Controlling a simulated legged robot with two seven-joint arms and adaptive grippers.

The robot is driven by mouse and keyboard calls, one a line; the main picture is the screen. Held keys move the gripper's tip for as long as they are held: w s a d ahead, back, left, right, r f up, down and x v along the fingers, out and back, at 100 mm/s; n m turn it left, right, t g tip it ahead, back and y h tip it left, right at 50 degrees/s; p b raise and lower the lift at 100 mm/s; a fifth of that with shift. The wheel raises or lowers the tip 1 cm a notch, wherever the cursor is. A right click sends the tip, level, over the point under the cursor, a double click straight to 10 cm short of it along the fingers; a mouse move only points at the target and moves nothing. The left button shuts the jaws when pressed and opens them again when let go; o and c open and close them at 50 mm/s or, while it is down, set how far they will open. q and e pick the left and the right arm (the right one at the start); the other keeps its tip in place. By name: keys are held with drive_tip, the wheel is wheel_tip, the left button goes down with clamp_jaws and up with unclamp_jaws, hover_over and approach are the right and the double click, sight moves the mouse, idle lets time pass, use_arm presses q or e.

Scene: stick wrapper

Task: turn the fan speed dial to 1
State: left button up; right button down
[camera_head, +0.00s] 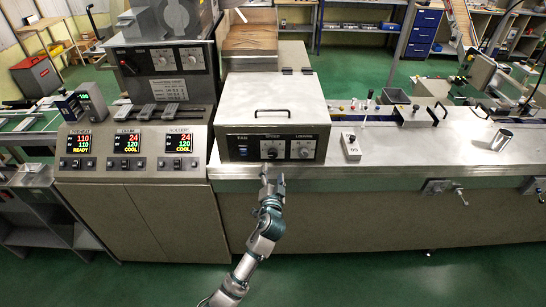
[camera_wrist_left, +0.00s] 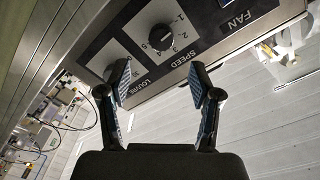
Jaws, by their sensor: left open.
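The fan speed dial (camera_wrist_left: 160,37) is a round black knob on a white plate marked SPEED, with numbers around its lower right side. It also shows on the grey box's front panel in the head view (camera_head: 271,153). I cannot tell which number it points to. My left gripper (camera_wrist_left: 161,78) is open and empty, its fingers spread below the dial in the wrist view and apart from it. In the head view the left gripper (camera_head: 270,174) is in front of the panel, just below the dial. My right gripper is not in view.
A louvre dial (camera_head: 305,152) sits right of the speed dial; a finger partly hides its area in the wrist view. A blue switch (camera_head: 243,151) is on the left. Three temperature displays (camera_head: 127,142) stand left of the box. A small white box (camera_head: 350,145) stands right.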

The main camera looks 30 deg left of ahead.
sight(273, 156)
use_arm(q)
drive_tip(key=x, duration=0.9)
drive_tip(key=shift+a, duration=0.1)
drive_tip(key=c, duration=1.1)
